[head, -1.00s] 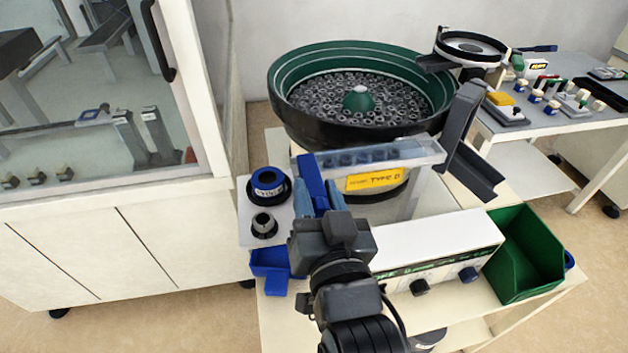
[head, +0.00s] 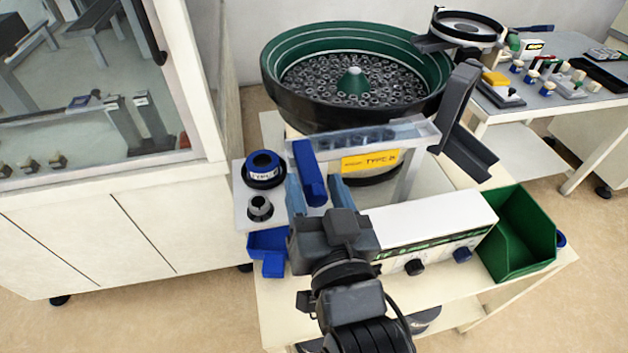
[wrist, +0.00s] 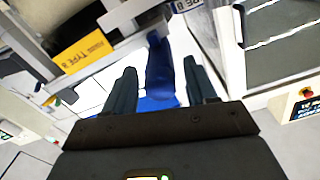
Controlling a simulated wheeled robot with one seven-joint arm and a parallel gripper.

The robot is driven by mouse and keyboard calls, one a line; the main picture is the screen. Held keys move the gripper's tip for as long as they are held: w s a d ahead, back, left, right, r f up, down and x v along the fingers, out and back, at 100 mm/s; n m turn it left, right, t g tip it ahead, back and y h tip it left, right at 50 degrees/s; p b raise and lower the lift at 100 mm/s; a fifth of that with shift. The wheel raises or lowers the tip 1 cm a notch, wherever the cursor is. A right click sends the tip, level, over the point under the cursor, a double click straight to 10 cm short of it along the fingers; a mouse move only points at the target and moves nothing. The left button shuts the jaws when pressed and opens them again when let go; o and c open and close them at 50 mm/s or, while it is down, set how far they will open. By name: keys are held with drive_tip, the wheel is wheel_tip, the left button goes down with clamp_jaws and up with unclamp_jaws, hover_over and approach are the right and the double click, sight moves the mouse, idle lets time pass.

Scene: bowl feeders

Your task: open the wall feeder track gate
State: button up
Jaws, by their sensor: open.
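The feeder track (head: 410,131) is a clear channel with a yellow TYPE B label, in front of the bowl. The gate, a blue bar (head: 308,172), stands at the track's left end; its lower end reaches down between my gripper's fingers. My gripper (head: 317,190) is open, one finger on each side of the bar. In the wrist view the blue bar (wrist: 160,70) also lies between the open fingers (wrist: 162,85), with gaps on both sides. Whether the bar touches either finger is unclear, and its hinge is not clearly seen.
A green-lined bowl of rings (head: 355,60) stands behind the track. A white control box (head: 430,222) and green bin (head: 518,235) are right of my gripper. A blue-topped ring (head: 263,165) and small blue bin (head: 268,250) are left. A glass-fronted cabinet (head: 100,220) stands further left.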

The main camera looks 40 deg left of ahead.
drive_tip(key=v, duration=0.6)
drive_tip(key=shift+s, duration=0.1)
idle(0.3)
drive_tip(key=s+d+f+m+t+h, duration=0.1)
drive_tip(key=s+d+f+h, duration=0.1)
drive_tip(key=d, duration=0.6)
drive_tip(key=s+d+f+m+t+h, duration=0.1)
drive_tip(key=s+d+f+h, duration=0.15)
drive_tip(key=d, duration=0.55)
drive_tip(key=s+d+f+m+t+h, duration=0.1)
drive_tip(key=d+f+h, duration=0.15)
drive_tip(key=d, duration=0.55)
drive_tip(key=s+d+r+m+h, duration=0.1)
drive_tip(key=s+d+m+h, duration=0.1)
drive_tip(key=s+d, duration=0.4)
drive_tip(key=s+d+r+m+h, duration=0.2)
drive_tip(key=s+d+h, duration=0.2)
drive_tip(key=s, duration=0.6)
drive_tip(key=shift+s+d+h, duration=0.2)
drive_tip(key=shift+d+h, duration=0.2)
drive_tip(key=shift+d, duration=0.5)
drive_tip(key=shift+f, duration=0.1)
